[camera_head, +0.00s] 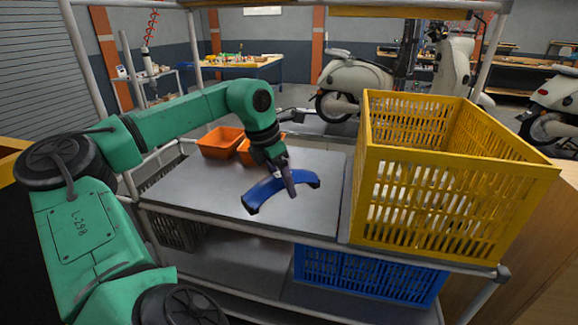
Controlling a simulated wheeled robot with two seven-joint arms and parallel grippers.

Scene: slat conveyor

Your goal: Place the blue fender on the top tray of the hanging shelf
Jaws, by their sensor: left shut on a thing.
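The blue fender (266,190) is a curved blue piece with dark ends, in the middle of the head view. My left gripper (291,190) comes down on it from above and is shut on it. The fender is over the grey top tray (205,190) of the hanging shelf. I cannot tell whether it touches the tray or is held just above it. The gripper hides a part of the fender right of its middle. My right gripper is not in view.
A large yellow crate (378,165) stands on the right of the top tray. Two orange bins (220,142) sit at its back. A blue crate (370,278) is on the level below. Shelf posts rise at the corners. The tray's front left is clear.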

